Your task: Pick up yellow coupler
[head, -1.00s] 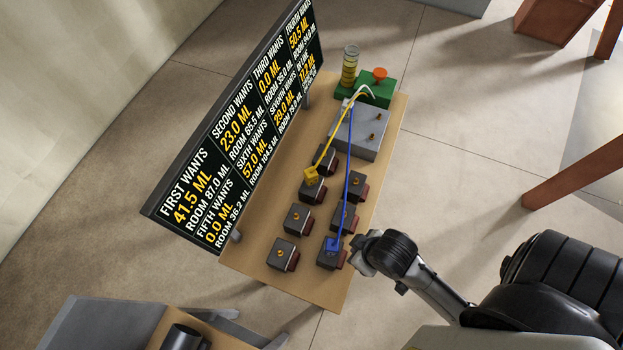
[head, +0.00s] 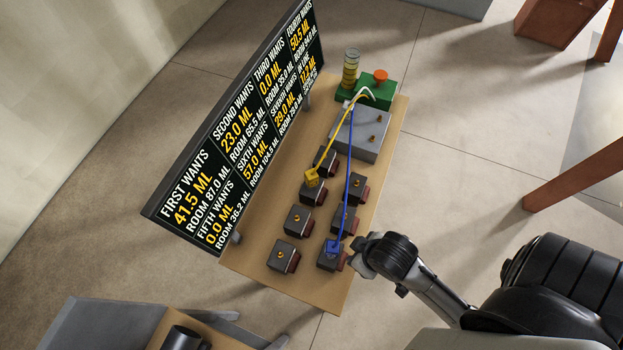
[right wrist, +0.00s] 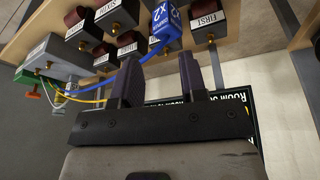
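The yellow coupler (head: 312,177) is a small block in the head view. It sits at a dark block in the left row of the table, with a yellow hose (head: 339,131) running to the grey box. My right gripper (head: 362,263) is at the table's near right edge, well away from the yellow coupler and beside the blue coupler (head: 332,247). In the right wrist view my right gripper (right wrist: 160,66) is open and empty, with the blue coupler (right wrist: 164,24) just beyond its fingers. There the yellow coupler is not visible. My left gripper is not in view.
Several dark blocks with brass fittings (head: 283,256) stand in two rows on the wooden table (head: 325,292). A blue hose (head: 347,185) crosses above them. A large sign (head: 235,130) rises along the left edge. A grey box (head: 358,134) and green base (head: 379,93) stand at the far end.

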